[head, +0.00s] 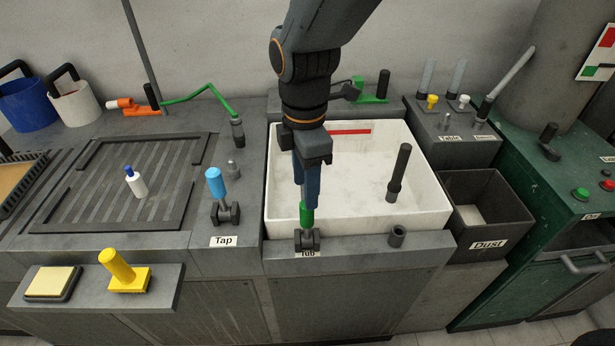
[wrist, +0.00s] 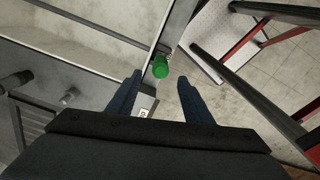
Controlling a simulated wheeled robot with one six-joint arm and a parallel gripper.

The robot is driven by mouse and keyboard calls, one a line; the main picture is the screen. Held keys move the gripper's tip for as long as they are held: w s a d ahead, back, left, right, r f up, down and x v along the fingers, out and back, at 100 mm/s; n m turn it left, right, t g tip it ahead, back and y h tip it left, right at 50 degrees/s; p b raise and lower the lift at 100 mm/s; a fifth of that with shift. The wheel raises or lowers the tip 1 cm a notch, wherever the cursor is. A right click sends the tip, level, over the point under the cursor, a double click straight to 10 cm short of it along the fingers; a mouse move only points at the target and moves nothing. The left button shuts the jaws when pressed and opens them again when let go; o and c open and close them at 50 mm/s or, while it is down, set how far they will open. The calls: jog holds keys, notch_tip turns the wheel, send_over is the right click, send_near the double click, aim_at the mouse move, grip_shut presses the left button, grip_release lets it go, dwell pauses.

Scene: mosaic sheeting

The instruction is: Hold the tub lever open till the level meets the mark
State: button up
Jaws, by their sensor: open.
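The white tub (head: 440,208) stands in the middle of the bench, with a red mark (head: 350,131) on its inner back wall. I cannot make out a water level in it. The tub lever (head: 306,215) has a green handle and stands at the tub's front edge above a label reading "Tub", partly hidden by my gripper. My gripper (head: 306,207) points down over the lever. In the wrist view the green lever handle (wrist: 161,67) shows ahead of the two blue fingers (wrist: 157,80), which are apart and empty.
The blue Tap lever (head: 216,183) stands left of the tub. A dark upright rod (head: 399,172) stands inside the tub at right. The Dust bin (head: 505,215) is to the right. A yellow-handled tool (head: 118,266) and pad (head: 53,282) sit on the front left shelf.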

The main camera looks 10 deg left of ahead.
jog(key=p, duration=0.1)
send_over(308, 229)
jog(key=shift+w+a+f, duration=0.15)
jog(key=shift+f, duration=1.55)
jog(key=shift+w+a+f, duration=0.1)
jog(key=shift+f, duration=1.6)
